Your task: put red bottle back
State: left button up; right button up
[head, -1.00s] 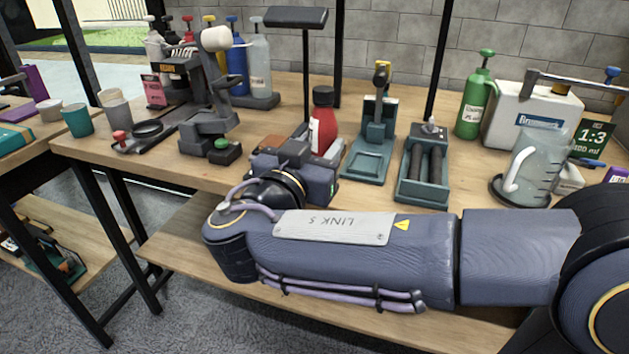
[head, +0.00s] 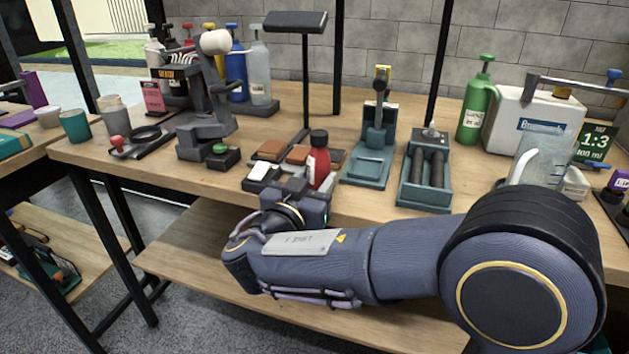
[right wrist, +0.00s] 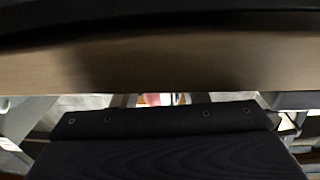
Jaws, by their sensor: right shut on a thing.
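The red bottle (head: 318,168) with a black cap stands about upright near the front edge of the wooden bench (head: 375,205) in the head view. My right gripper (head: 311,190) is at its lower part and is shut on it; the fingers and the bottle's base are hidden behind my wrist. A small patch of the red bottle (right wrist: 152,99) shows in the right wrist view, which is mostly blocked by dark and wooden surfaces. Whether the bottle's base touches anything cannot be seen. My left gripper is not in view.
Brown and white brushes (head: 268,151) lie just left of the bottle. A teal stand (head: 367,168) and a teal roller tray (head: 425,192) stand to its right. A lamp post (head: 306,90) rises behind. Several bottles (head: 236,70) stand at the back left.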

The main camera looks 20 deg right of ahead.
jog(key=shift+f, duration=0.15)
jog(key=o, duration=1)
jog(key=shift+r, duration=0.3)
jog(key=v, duration=1.2)
jog(key=shift+s+f, duration=0.1)
